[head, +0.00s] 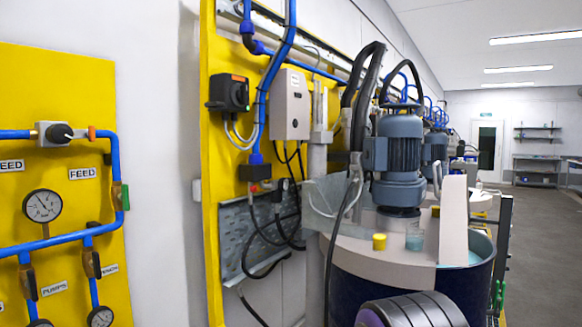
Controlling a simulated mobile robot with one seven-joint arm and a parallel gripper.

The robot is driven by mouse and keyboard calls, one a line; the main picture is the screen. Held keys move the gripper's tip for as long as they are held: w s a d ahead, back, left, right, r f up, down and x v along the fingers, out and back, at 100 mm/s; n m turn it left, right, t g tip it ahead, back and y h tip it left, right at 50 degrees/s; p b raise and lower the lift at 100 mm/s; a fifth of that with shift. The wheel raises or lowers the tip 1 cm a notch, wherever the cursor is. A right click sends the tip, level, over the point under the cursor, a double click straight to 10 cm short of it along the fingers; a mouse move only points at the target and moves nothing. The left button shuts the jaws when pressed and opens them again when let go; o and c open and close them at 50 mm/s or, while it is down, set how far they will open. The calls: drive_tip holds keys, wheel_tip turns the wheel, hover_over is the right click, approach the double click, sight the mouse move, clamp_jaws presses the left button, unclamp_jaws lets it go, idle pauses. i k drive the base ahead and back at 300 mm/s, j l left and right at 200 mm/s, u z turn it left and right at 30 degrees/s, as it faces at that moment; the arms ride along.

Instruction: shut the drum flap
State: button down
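The drum (350,290) is a large dark blue vessel at the lower right of the head view, with a beige lid (385,262) on top. A beige panel (453,222), which looks like the drum flap, stands upright at the right of the lid. Beside it the drum is open, and pale teal liquid (474,258) shows inside the rim. The flap's hinge cannot be made out. A dark ribbed part with a purple ring, apparently my arm, shows at the bottom edge in front of the drum. My gripper is not in view.
A grey-blue motor (398,160) stands on the lid, with a small yellow cup (379,242) and a glass beaker (414,237) near it. Black hoses hang left of the motor. Yellow panels with pipes line the wall. Open floor (540,240) lies at the right.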

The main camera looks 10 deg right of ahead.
sight(455, 199)
drive_tip(key=i+z, duration=0.15)
drive_tip(key=z, duration=0.2)
drive_tip(key=i+j+z, duration=0.1)
drive_tip(key=z, duration=0.25)
drive_tip(key=i+j+z, duration=0.15)
drive_tip(key=z, duration=0.25)
drive_tip(key=i, duration=0.1)
